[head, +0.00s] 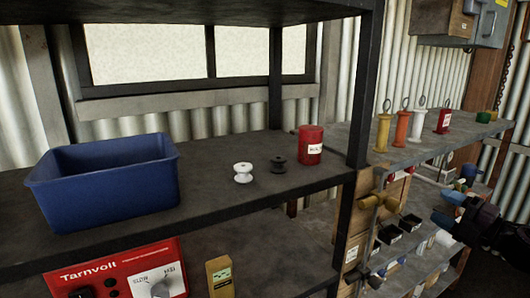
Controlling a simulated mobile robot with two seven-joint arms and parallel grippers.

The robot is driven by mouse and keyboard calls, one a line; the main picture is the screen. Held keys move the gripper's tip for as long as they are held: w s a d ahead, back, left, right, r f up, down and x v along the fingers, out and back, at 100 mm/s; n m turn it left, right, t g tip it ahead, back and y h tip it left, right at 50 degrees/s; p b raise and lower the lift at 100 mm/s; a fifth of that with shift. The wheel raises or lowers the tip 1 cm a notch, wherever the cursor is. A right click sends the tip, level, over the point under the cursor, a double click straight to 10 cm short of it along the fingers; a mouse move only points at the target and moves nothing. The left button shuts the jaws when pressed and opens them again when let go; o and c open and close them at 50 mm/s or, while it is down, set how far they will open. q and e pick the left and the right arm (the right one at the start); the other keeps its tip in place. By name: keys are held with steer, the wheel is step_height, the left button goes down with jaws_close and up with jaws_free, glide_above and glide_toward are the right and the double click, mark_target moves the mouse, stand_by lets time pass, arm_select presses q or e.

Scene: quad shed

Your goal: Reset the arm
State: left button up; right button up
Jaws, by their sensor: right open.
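My right gripper (468,218) is a dark shape at the right edge, in front of the lower right shelving. It is open, and I see nothing held in it. Its fingers are small and hard to separate from the dark clutter behind. My left gripper is out of view.
A blue bin (105,182), a white spool (243,173), a black spool (278,164) and a red can (310,145) stand on the dark shelf (225,205). A red Tarnvolt unit (120,272) sits below. Several ringed coloured pieces stand on the right shelf (425,150). A dark post (360,110) separates the shelves.

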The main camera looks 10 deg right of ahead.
steer(key=s+a+f+m+h, duration=0.3)
steer(key=s+f+m+h, duration=0.15)
steer(key=f+m, duration=0.5)
steer(key=s+a+f+m+h, duration=0.3)
steer(key=f+m+h, duration=0.25)
steer(key=f, duration=0.65)
steer(key=s+a+f+m+g, duration=0.4)
steer(key=s+a+f+m, duration=0.4)
steer(key=s+a+f, duration=0.6)
steer(key=shift+s+g+y, duration=0.3)
steer(key=shift+s+g, duration=0.1)
steer(key=shift+s, duration=0.55)
steer(key=shift+a, duration=0.1)
